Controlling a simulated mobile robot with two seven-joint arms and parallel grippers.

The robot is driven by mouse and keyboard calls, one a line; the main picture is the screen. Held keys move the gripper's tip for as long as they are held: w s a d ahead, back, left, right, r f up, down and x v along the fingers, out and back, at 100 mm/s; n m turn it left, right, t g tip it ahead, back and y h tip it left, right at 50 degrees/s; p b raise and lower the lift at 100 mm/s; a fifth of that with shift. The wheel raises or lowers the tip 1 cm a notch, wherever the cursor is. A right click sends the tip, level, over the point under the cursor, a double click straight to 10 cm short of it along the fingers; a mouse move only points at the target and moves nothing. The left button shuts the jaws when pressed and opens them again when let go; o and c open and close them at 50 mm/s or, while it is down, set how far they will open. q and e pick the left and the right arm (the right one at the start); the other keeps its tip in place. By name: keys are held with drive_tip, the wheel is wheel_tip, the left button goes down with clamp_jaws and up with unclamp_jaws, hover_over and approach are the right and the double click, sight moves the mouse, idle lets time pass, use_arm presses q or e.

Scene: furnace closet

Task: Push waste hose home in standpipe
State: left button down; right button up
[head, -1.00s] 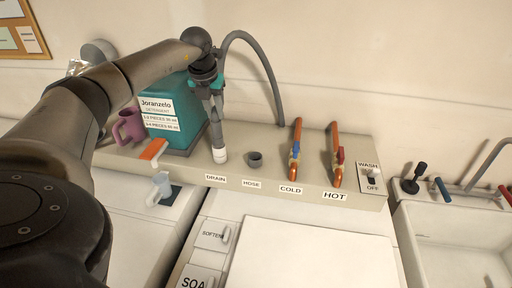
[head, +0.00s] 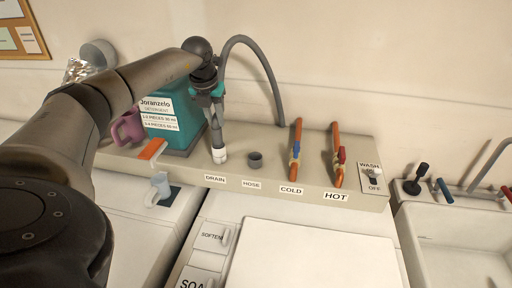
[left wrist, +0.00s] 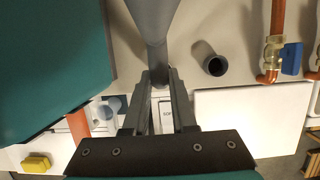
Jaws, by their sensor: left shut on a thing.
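The grey waste hose (head: 255,55) arcs up from the back ledge and over to my left gripper (head: 217,108). The left gripper is shut on the hose, above the white pipe piece (head: 219,156) at the DRAIN label. The hose's lower part runs down to this white piece. I cannot tell how deep it sits, or whether it is inside. In the left wrist view the hose (left wrist: 154,28) comes down between the gripper's fingers (left wrist: 162,85), and its lower end is hidden. My right gripper is not in view.
An open grey socket (head: 255,160) stands right of the drain, at the HOSE label. Copper pipes with a blue valve (head: 295,151) and a red valve (head: 342,155) stand farther right.

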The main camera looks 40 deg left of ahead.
use_arm(q)
drive_tip(key=shift+f+b, duration=0.3)
drive_tip(key=shift+f, duration=0.25)
drive_tip(key=c, duration=0.6)
unclamp_jaws()
drive_tip(key=shift+c, duration=0.2)
drive_tip(key=p+v, duration=0.6)
drive_tip(key=v, duration=0.2)
clamp_jaws()
idle(0.4)
idle(1.1)
